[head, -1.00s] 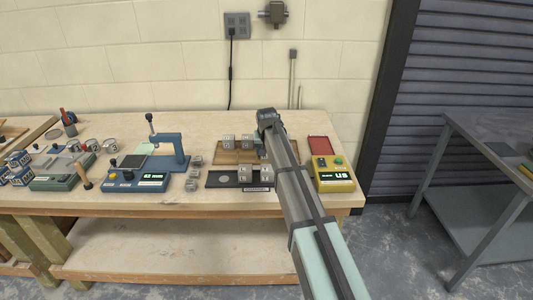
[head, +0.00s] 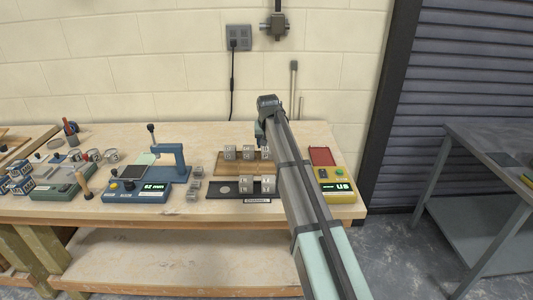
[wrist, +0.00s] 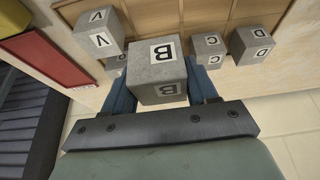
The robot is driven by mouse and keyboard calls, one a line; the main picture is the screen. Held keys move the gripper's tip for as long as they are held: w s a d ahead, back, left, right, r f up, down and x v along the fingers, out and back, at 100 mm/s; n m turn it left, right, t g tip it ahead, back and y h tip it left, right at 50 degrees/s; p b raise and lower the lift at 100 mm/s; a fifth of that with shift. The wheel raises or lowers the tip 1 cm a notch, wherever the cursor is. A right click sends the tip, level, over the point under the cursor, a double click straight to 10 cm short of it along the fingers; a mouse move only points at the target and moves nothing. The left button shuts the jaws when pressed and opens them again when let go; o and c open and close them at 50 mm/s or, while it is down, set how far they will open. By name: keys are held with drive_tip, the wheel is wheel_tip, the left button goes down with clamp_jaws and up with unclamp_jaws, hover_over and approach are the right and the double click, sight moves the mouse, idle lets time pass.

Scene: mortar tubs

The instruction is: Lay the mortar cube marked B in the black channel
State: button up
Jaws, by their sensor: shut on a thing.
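The grey mortar cube marked B (wrist: 158,72) sits between the blue fingers of my gripper (wrist: 160,92) in the wrist view, and the gripper is shut on it. In the head view my gripper (head: 261,136) is over the wooden board (head: 234,168), with a cube just below the fingers. I cannot tell how far B is above the board. The black channel (head: 217,193) lies in front of the board. A pale round disc (head: 224,189) shows at its left, and two cubes (head: 247,184) (head: 268,184) stand further right; their marks are too small to read.
Cubes marked C (wrist: 206,48) and D (wrist: 252,44) stand to one side of B, and one marked V (wrist: 98,34) on the other. A yellow device (head: 335,191) with a red pad is right of the channel. A blue press (head: 166,165) and small grey blocks (head: 194,187) are left.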

drive_tip(key=shift+a+r, duration=0.25)
drive_tip(key=shift+r, duration=0.2)
drive_tip(key=s+a+r+n, duration=0.1)
drive_tip(key=s+a, duration=0.4)
drive_tip(key=a, duration=0.3)
drive_tip(key=s+a+n, duration=0.2)
drive_tip(key=s+a, duration=0.3)
drive_tip(key=a, duration=0.4)
drive_tip(key=shift+s+d+f+m, duration=0.25)
drive_tip(key=shift+s+f+m, duration=0.3)
drive_tip(key=shift+f, duration=1.15)
drive_tip(key=shift+s+d+f+m, duration=0.25)
drive_tip(key=shift+s+f+m, duration=0.3)
drive_tip(key=shift+f, duration=1.15)
drive_tip(key=shift+s+d+f+m, duration=0.35)
drive_tip(key=shift+s+f, duration=0.3)
drive_tip(key=shift+f, duration=1.05)
drive_tip(key=shift+a+f, duration=0.1)
drive_tip(key=o, duration=1.2)
drive_tip(key=shift+o, duration=0.2)
